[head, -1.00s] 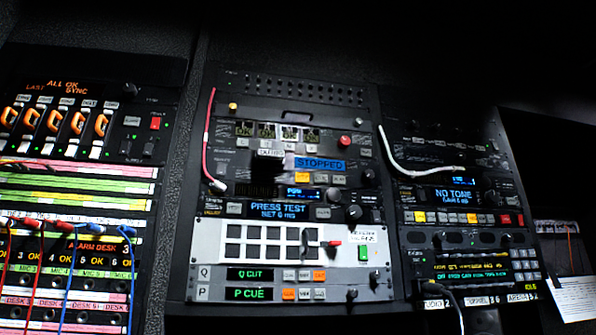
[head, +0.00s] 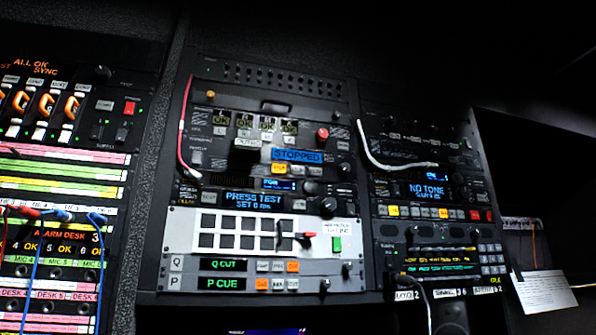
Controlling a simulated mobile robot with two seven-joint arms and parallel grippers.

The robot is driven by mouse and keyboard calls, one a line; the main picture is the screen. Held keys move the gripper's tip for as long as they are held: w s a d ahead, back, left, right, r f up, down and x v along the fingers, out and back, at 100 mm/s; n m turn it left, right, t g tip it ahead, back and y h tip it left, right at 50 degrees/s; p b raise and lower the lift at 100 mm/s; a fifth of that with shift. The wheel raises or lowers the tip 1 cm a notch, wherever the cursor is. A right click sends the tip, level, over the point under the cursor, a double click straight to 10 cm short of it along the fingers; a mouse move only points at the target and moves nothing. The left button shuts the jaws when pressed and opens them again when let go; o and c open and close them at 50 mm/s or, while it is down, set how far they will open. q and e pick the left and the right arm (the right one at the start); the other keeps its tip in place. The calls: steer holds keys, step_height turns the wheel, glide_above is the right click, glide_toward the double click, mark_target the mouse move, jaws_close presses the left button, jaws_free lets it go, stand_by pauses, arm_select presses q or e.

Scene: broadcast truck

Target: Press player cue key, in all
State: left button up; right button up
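A player unit in the middle rack has a blue display (head: 297,155) reading STOPPED. Below the display is a row of small keys, with a lit yellow-orange key (head: 279,168) at its left end; the key legends are too small to read. Lower in the same rack, a row marked P has a green-lettered display (head: 222,283) reading P CUE, with an orange key (head: 262,284) and paler keys to its right. I cannot tell which key is the player cue key. Neither of my grippers is in view.
A Q CUT display (head: 222,265) sits just above P CUE. A white panel (head: 184,228) with dark square keys and a red-tipped switch is above that. A red cable (head: 181,135) and a white cable (head: 372,155) hang on the racks. A patch bay with cables fills the left.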

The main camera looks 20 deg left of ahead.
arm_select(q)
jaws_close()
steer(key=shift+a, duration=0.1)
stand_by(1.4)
